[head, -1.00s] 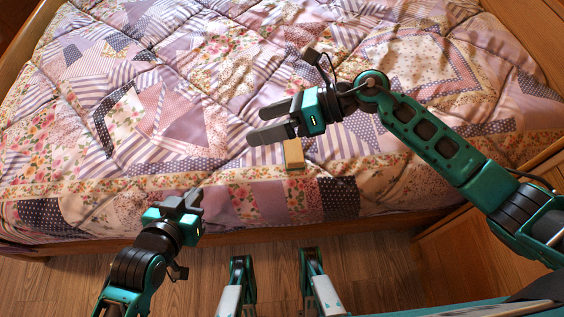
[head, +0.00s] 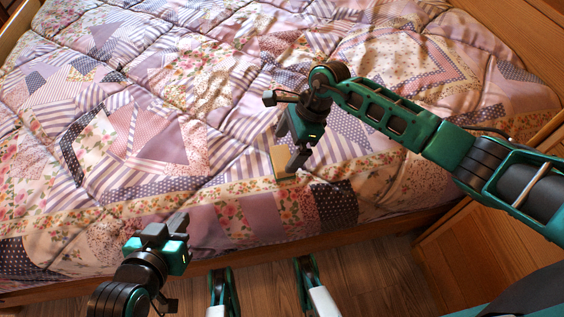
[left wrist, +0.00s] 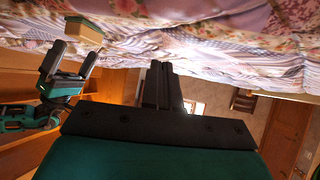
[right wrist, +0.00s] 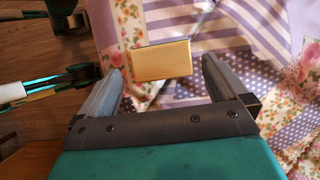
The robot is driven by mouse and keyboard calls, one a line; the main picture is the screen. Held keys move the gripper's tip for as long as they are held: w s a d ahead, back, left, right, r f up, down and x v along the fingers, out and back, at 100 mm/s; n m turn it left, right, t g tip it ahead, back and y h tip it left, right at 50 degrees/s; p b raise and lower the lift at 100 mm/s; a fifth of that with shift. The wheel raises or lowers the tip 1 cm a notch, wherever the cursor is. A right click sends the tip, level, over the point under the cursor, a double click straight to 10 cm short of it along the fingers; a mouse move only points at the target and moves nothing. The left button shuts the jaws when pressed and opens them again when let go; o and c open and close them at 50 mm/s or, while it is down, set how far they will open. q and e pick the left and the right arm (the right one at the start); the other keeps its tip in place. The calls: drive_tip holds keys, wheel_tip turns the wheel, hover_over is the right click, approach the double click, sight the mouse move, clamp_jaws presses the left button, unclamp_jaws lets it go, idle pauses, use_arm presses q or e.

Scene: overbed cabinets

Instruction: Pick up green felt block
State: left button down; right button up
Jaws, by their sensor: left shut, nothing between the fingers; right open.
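The block (head: 283,163) lies on the quilt near the bed's front edge. It looks tan and wooden in the right wrist view (right wrist: 161,61); a thin green layer shows along one side in the left wrist view (left wrist: 89,30). My right gripper (head: 290,146) is open and points down over the block, partly hiding it in the head view. In the right wrist view the block shows between the two fingertips, with a gap on each side. My left gripper (head: 178,221) is shut and empty, low in front of the bed, well away from the block.
The patchwork quilt (head: 185,95) covers the bed and is wrinkled but otherwise clear around the block. The bed's wooden front rail (head: 245,253) runs below it. A wooden cabinet (head: 470,250) stands at the right. Wooden floor shows in front.

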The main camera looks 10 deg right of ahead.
sight(282, 157)
drive_tip(key=b+x, duration=0.1)
drive_tip(key=x, duration=0.3)
drive_tip(key=shift+d+f+b, duration=0.15)
drive_tip(key=shift+f+b, duration=0.05)
drive_tip(key=shift+b, duration=0.1)
drive_tip(key=shift+a+f, duration=0.2)
drive_tip(key=shift+f, duration=0.15)
use_arm(q)
drive_tip(key=shift+w+d+f, duration=0.2)
drive_tip(key=shift+w+f, duration=0.05)
drive_tip(key=shift+w, duration=0.05)
use_arm(e)
drive_tip(key=shift+c, duration=0.5)
drive_tip(key=c, duration=0.7)
use_arm(q)
drive_tip(key=shift+s+f, duration=0.1)
use_arm(e)
drive_tip(key=shift+w+r, duration=0.1)
drive_tip(key=shift+r, duration=0.1)
